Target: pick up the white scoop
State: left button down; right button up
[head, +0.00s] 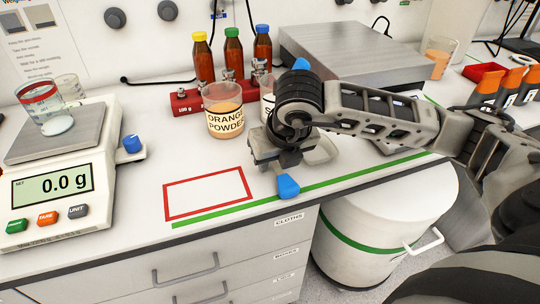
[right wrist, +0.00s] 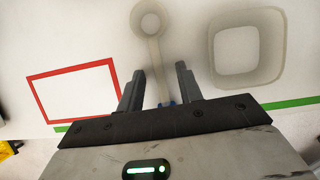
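The white scoop (right wrist: 152,45) lies on the bench in the right wrist view, its round bowl pointing away from my gripper and its handle running back between the fingers. A blue handle end shows in the head view (head: 288,186), in front of my right gripper. My right gripper (right wrist: 160,88) is open, with one finger on each side of the handle and a gap on both sides. In the head view the gripper (head: 278,155) hides most of the scoop. I cannot tell the exact height of the fingers above the bench. My left gripper is not in view.
A square dish (right wrist: 213,50) lies close right of the scoop. A red-outlined area (head: 190,182) is empty to the left. An orange powder jar (head: 224,118) and a red bottle rack (head: 186,104) stand behind. A scale (head: 110,165) stands left. A green line (head: 350,178) runs near the front edge.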

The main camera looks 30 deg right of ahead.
jog(key=shift+f+b, duration=0.15)
jog(key=shift+b, duration=0.2)
dwell(0.3)
grip_shut()
